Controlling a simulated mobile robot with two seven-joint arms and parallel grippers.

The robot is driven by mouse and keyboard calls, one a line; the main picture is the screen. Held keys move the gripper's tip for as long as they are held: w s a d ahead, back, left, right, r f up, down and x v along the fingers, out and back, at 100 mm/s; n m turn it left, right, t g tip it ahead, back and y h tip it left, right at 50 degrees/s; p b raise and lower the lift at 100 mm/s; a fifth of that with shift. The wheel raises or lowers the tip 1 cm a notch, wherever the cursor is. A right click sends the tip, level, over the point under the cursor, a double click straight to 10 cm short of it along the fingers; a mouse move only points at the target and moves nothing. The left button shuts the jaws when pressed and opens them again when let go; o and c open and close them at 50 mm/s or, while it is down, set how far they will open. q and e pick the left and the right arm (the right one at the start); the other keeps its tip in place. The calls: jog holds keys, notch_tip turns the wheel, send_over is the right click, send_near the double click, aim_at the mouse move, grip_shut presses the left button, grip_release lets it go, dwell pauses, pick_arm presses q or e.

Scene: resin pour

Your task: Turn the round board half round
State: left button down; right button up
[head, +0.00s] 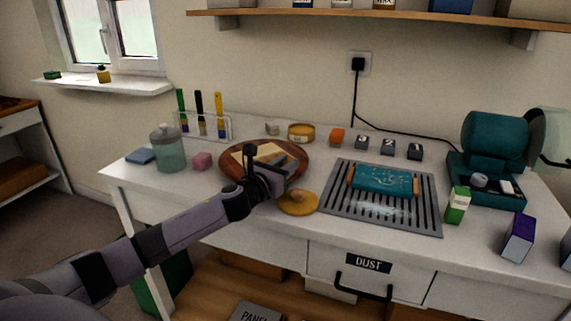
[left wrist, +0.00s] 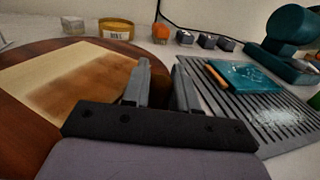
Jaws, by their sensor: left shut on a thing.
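The round board (head: 229,168) is a reddish-brown disc on the white workbench, left of the grey slatted rack. A pale wooden panel (head: 247,154) with a brown-stained part lies on it; this also shows in the left wrist view (left wrist: 50,72). My left gripper (head: 279,177) is at the board's front right edge, in front of part of it. In the left wrist view its two fingers (left wrist: 164,80) stand on either side of the board's right rim, shut on it. My right gripper is not in view.
A yellow round item (head: 299,204) with a knob lies close by the gripper. The slatted rack (head: 432,216) holds a teal piece (head: 385,180).

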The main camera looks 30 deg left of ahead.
pick_arm(q)
jog(key=shift+r, duration=0.25)
jog(key=shift+w+d+r+n+y, duration=0.2)
jog(key=shift+w+n+y, duration=0.5)
jog(key=shift+y, duration=0.4)
jog(key=shift+w+n+g+y, duration=0.3)
jog(key=shift+w+n+y, duration=0.65)
jog(key=shift+y, duration=0.45)
jog(key=shift+s, duration=0.1)
jog(key=c, duration=0.9)
grip_release()
jog(key=shift+r, duration=0.1)
jog(key=shift+c, duration=0.2)
jog(key=shift+s+d+f, duration=0.1)
jog(key=shift+f, duration=0.1)
jog(key=shift+s+d+f+p, duration=0.1)
jog(key=shift+s+d+p, duration=0.05)
jog(key=shift+s+p, duration=0.2)
jog(key=shift+v, duration=3.2)
